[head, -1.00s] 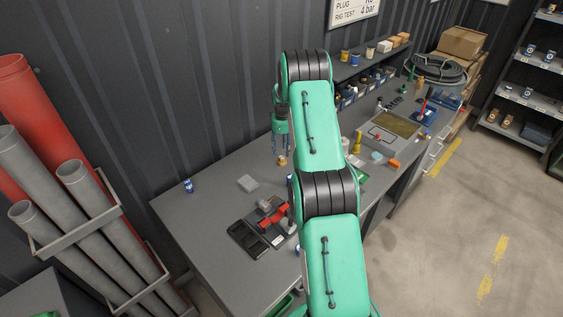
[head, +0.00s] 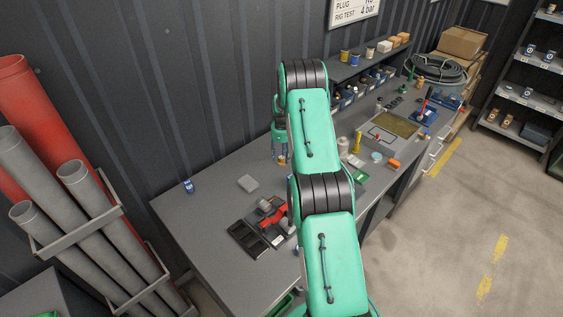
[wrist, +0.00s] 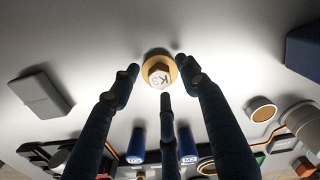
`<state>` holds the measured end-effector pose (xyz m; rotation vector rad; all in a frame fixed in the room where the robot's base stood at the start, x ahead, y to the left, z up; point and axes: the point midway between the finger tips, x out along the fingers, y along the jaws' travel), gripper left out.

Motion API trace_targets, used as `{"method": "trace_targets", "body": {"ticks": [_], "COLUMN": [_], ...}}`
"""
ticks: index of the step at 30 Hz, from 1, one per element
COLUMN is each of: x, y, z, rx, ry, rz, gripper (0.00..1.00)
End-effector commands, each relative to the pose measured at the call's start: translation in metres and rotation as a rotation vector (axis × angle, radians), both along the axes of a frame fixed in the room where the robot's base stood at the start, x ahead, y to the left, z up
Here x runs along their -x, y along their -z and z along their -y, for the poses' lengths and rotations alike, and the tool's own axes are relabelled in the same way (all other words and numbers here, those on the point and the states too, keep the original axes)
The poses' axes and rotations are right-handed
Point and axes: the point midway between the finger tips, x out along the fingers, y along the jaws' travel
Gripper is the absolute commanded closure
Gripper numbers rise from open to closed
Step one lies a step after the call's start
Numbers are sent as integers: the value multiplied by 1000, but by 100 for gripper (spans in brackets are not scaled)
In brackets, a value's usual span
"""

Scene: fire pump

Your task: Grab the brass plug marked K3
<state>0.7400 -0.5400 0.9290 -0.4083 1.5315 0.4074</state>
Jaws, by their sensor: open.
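The brass plug (wrist: 160,72) shows in the wrist view, with a hex head and a white face marked K3 and a wider round brass flange. It stands on the grey bench (wrist: 215,30). My gripper (wrist: 160,80) is open, with dark fingertips to the left and right of the plug and a third finger on the near side. I see no finger closed on it; how far the tips are above the bench is hard to tell. In the head view my gripper (head: 281,152) is low over the bench, and the plug is mostly hidden there.
A grey box (wrist: 40,95) lies left of the plug in the wrist view; a blue block (wrist: 303,50) and a round cap (wrist: 262,108) are right. Two blue cylinders (wrist: 137,145) (wrist: 187,145) stand on the near side. A black tray (head: 255,240) lies on the bench.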

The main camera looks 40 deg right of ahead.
Motion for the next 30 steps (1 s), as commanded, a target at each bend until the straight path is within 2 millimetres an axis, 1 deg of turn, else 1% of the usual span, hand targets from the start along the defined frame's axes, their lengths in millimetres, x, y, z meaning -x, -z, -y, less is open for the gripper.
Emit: {"method": "trace_targets", "body": {"ticks": [11,12,14,15,17,18,30], "x": [0,0,0,0,0,0,0], "y": [0,0,0,0,0,0,-2], "z": [0,0,0,0,0,0,0], "rx": [-1,-1,-1,-1,-1,-1,0], "ry": [0,0,0,0,0,0,0], "rz": [0,0,0,0,0,0,0], "gripper": [55,59,71,79,91,99,100]}}
